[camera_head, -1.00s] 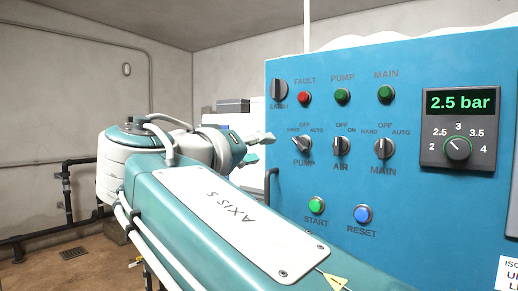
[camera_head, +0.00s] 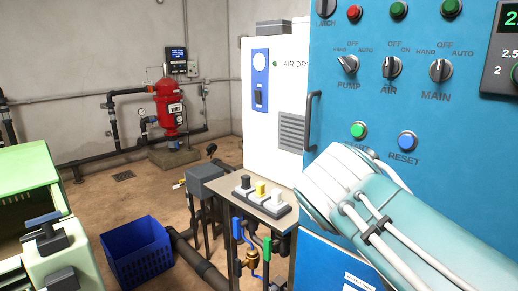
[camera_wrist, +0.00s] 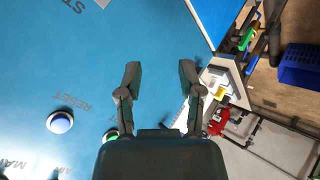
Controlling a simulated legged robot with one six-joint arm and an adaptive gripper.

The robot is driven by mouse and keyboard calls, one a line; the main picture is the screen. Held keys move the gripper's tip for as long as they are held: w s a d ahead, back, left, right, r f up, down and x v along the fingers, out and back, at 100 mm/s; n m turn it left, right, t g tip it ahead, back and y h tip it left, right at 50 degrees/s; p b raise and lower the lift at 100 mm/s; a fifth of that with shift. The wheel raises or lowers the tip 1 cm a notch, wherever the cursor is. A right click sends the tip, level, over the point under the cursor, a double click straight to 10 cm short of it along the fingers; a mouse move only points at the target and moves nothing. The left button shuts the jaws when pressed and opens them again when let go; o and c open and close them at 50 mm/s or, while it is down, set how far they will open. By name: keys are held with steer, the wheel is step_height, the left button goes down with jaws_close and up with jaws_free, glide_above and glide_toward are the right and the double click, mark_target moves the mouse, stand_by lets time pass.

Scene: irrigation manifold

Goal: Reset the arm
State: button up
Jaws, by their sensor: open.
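My gripper (camera_wrist: 160,74) is open and empty in the wrist view, its two dark fingers apart in front of the blue control panel (camera_wrist: 90,50). The panel appears turned over there, with the blue RESET button (camera_wrist: 60,122) at the lower left and the green START button (camera_wrist: 110,136) partly behind the gripper body. In the head view my teal and white arm crosses the lower right, in front of the panel (camera_head: 455,125). My gripper is out of sight in that view. The RESET button (camera_head: 407,141) shows just above the arm.
A metal stand with three switches (camera_head: 258,195) is left of my arm, with pipes and valves below. A white cabinet (camera_head: 265,125) stands behind it. A blue crate (camera_head: 138,252) and green machine (camera_head: 30,190) are at left. A red filter tank (camera_head: 169,105) stands at the back.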

steer(key=s+f+m+g+y, duration=0.1)
steer(key=s+f+y, duration=0.1)
steer(key=s+f, duration=0.3)
steer(key=s+f+m+g+y, duration=0.1)
steer(key=s+f+y, duration=0.2)
steer(key=f, duration=0.9)
steer(key=s+a, duration=0.1)
steer(key=s, duration=0.1)
steer(key=shift+s+m+y, duration=0.3)
steer(key=shift+s+m, duration=0.1)
stand_by(0.5)
